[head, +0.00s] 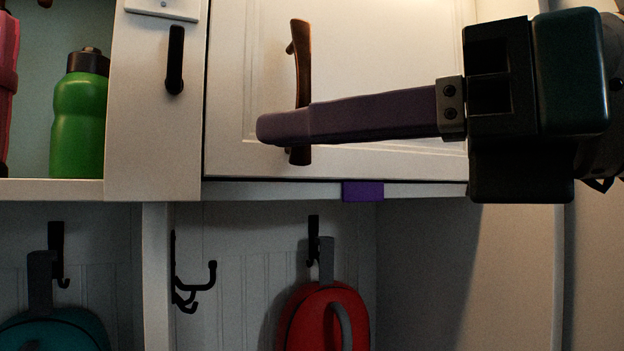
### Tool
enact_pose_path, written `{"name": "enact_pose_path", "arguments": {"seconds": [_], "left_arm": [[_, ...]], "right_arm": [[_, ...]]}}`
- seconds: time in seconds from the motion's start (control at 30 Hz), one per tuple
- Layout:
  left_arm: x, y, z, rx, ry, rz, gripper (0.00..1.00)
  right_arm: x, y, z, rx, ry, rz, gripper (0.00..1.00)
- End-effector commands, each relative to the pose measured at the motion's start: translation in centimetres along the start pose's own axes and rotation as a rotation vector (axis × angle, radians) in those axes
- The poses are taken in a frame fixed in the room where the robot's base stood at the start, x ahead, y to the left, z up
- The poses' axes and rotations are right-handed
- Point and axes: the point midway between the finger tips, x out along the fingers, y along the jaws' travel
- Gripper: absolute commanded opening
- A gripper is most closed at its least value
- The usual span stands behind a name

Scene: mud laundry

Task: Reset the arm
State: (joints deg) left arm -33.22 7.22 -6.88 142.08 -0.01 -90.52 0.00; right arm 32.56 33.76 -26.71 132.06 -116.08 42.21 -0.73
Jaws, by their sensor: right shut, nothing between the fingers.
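My right gripper (268,128) comes in from the right in the head view. Its purple fingers point left and lie together, shut with nothing held. They pass in front of the brown curved handle (303,62) of a white cabinet door (385,65) and hide the handle's lower middle. I cannot tell whether the fingers touch the handle. The door looks closed. My left gripper is not in view.
A green bottle (78,125) stands on an open shelf (45,188) at left, beside a black hook (175,60). Below, a red bag (300,315) and a teal bag (50,335) hang from hooks. A purple block (362,191) sits under the door.

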Motion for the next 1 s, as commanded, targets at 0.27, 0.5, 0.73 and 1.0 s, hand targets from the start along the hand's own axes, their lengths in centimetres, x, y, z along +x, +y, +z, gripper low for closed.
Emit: {"name": "enact_pose_path", "arguments": {"seconds": [0.27, 0.5, 0.73, 1.0], "left_arm": [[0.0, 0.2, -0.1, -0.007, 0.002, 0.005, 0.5], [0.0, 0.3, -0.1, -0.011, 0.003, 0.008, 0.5], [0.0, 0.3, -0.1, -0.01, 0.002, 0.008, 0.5], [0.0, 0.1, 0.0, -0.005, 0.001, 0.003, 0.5]], "right_arm": [[-0.7, 2.2, 2.7, 0.224, -0.203, 0.099, 0.0], [-8.9, -4.9, 7.0, 1.113, -0.931, 0.072, 0.0], [-16.9, -13.6, -7.7, 1.884, -1.422, -0.437, 0.0], [-22.1, -5.8, -27.9, -2.357, 1.482, 1.267, 0.0]]}}
